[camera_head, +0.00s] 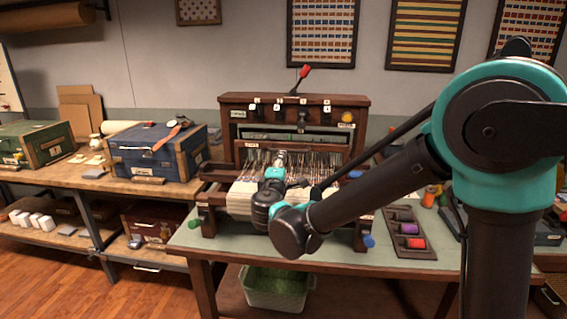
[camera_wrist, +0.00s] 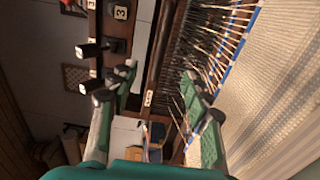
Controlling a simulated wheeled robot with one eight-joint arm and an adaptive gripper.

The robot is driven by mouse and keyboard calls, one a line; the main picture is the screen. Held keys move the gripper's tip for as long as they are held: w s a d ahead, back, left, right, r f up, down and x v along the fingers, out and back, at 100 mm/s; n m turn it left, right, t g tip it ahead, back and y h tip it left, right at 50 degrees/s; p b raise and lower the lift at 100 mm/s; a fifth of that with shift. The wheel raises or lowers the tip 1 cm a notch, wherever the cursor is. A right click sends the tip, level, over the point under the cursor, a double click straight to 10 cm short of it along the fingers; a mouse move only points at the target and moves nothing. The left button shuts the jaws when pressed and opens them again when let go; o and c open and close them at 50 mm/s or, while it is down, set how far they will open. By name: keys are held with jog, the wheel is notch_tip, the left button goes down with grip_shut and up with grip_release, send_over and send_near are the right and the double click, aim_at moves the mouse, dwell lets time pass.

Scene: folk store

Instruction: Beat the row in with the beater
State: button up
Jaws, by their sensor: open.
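The loom (camera_head: 362,115) is a dark wooden frame on a green-topped table, with pale warp threads and woven cloth (camera_head: 242,199) in front. What looks like the beater is a wooden bar (camera_head: 325,147) above a row of thin wires, with a small label. In the wrist view this bar (camera_wrist: 160,62) runs between my open fingers in the picture, with the wires and cloth on the right. My gripper (camera_head: 281,157) is over the warp, close to the bar; it also shows in the wrist view (camera_wrist: 157,82). I cannot tell whether the fingers touch the bar. My arm hides part of the loom's right side.
Numbered levers and a red-handled lever (camera_head: 302,76) stand on the loom's upper part. A tray of coloured spools (camera_head: 405,228) lies right of the loom. A blue chest (camera_head: 150,160) stands on the left bench. A green basket (camera_head: 275,292) is under the table.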

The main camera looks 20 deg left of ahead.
jog(key=x, duration=0.9)
jog(key=shift+w, duration=0.45)
grip_shut()
dwell(0.4)
jog(key=v, duration=1.6)
dwell(0.7)
jog(key=shift+a, duration=0.1)
dwell(0.4)
jog(key=shift+o, duration=0.4)
grip_release()
